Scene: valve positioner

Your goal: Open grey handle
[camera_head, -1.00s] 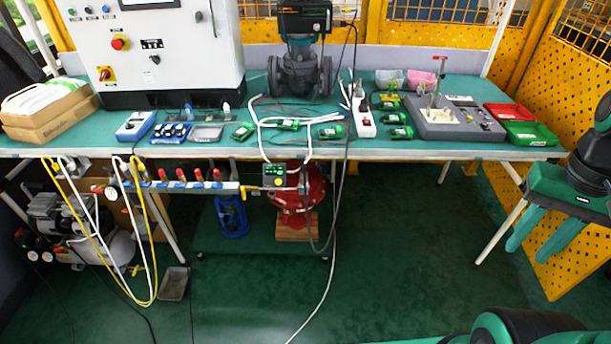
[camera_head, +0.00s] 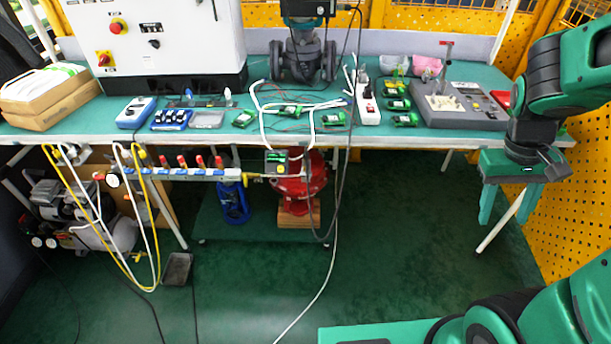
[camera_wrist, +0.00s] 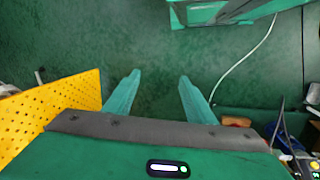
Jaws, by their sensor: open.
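My gripper (camera_head: 507,210) hangs at the right of the head view, in front of the bench's right end, with its two green fingers pointing down, apart and empty. In the wrist view my gripper (camera_wrist: 158,80) has only green floor between its fingers. No grey handle can be made out for certain. A grey pipe manifold (camera_head: 200,175) under the bench's front edge carries several red-topped valves (camera_head: 182,162) and lies well left of my gripper. A red round device (camera_head: 300,178) stands beside the manifold's right end; small handles there are too small to tell.
The green bench (camera_head: 215,148) holds a white control cabinet (camera_head: 170,60), a dark valve body (camera_head: 302,55), a power strip (camera_head: 367,105) and a grey test box (camera_head: 455,105). A yellow perforated panel (camera_head: 570,220) borders the right. Hoses hang at left; a cable crosses the floor.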

